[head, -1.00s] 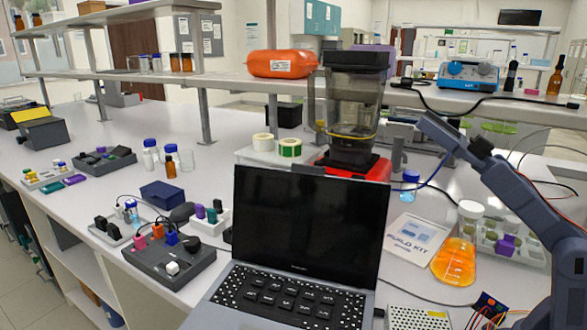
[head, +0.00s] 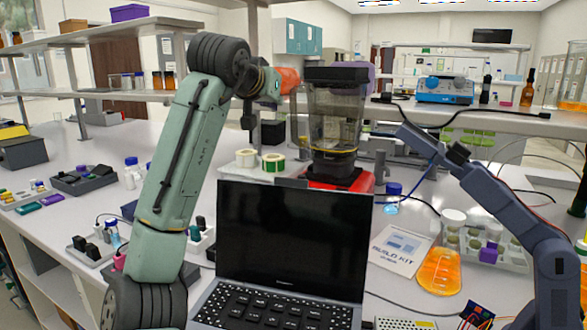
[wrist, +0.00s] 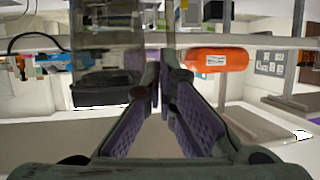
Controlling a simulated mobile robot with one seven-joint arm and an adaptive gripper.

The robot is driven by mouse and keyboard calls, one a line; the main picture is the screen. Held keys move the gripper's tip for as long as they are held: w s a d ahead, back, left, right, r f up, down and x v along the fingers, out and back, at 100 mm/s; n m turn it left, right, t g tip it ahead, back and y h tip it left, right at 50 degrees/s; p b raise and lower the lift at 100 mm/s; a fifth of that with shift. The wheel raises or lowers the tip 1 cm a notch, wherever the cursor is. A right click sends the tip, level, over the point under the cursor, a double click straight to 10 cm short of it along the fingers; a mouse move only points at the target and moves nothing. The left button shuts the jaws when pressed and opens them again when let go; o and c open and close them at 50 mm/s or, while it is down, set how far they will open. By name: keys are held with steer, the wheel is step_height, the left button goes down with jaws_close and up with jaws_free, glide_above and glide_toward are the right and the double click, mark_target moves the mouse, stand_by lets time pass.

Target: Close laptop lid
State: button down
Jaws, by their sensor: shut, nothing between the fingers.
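The laptop (head: 293,240) stands open on the bench in the head view. Its dark lid is raised nearly upright, and its keyboard (head: 270,308) faces me, cut off by the bottom edge. My green arm rises left of the laptop, with its end above and behind the lid. My gripper (wrist: 160,75) shows in the wrist view with its fingers together and nothing between them. In the head view I cannot make out the fingers. The laptop does not show in the wrist view.
A blender (head: 335,125) on a red base stands behind the lid, with tape rolls (head: 272,163) beside it. An orange case (wrist: 217,59) lies on the shelf. A dark blue arm (head: 500,195), an orange flask (head: 440,270) and a paper sheet (head: 400,247) are at the right.

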steer(key=s+d+f+g+y, duration=0.3)
steer(key=s+d+f+g, duration=0.15)
steer(key=s+g, duration=0.35)
step_height(320, 180, down, 8)
steer(key=w+p, duration=0.1)
steer(key=shift+a+f+n, duration=0.25)
steer(key=shift+a+n, duration=0.05)
steer(key=shift+a, duration=0.15)
